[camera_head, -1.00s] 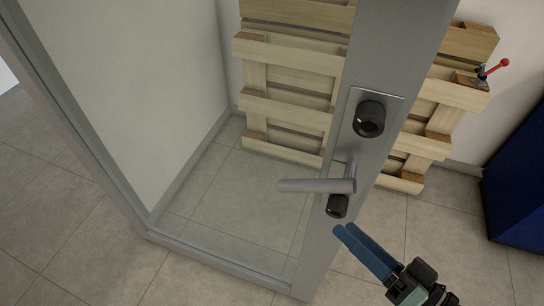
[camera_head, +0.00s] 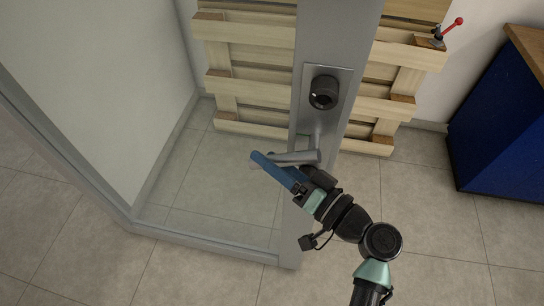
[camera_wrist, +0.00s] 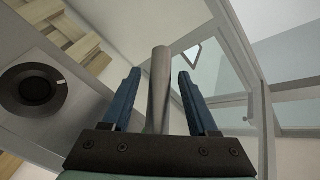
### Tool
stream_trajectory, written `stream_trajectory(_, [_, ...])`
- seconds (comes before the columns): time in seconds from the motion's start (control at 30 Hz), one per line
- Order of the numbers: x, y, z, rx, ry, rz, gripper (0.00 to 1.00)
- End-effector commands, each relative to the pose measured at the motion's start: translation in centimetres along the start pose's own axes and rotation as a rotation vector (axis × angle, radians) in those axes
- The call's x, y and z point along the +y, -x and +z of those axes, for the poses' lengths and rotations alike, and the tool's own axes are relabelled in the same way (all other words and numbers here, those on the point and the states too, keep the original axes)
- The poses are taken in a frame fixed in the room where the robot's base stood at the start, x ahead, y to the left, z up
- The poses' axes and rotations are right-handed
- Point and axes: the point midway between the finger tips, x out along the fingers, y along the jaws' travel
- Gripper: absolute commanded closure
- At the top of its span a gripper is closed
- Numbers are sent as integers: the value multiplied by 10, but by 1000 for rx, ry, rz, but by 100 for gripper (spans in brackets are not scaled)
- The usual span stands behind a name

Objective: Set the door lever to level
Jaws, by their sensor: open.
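The door lever (camera_head: 296,157) is a grey metal bar on the grey frame of a glass door (camera_head: 316,40). It points left from its pivot, near level in the head view. My gripper (camera_head: 266,170) is open, and its blue fingers reach up to the lever from below right, hiding part of it. In the wrist view the lever (camera_wrist: 158,85) stands between the two blue fingers (camera_wrist: 157,86), with a gap on each side. A black round lock knob (camera_head: 323,92) sits above the lever, and it also shows in the wrist view (camera_wrist: 33,90).
Wooden pallets (camera_head: 246,55) lean on the wall behind the door. A red-handled clamp (camera_head: 446,31) sits on a pallet at the right. A blue cabinet (camera_head: 500,130) stands at the far right. The tiled floor (camera_head: 430,240) is clear at lower right.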

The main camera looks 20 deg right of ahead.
Motion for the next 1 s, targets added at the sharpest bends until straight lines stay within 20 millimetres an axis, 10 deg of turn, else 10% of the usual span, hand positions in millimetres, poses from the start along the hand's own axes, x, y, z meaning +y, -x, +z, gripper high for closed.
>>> stream_trajectory(0.27, [0, -1, 0, -1, 0, -1, 42])
stream_trajectory(0.6, [0, -1, 0, 0, 0, -1, 100])
stream_trajectory(1.0, [0, -1, 0, 0, 0, -1, 100])
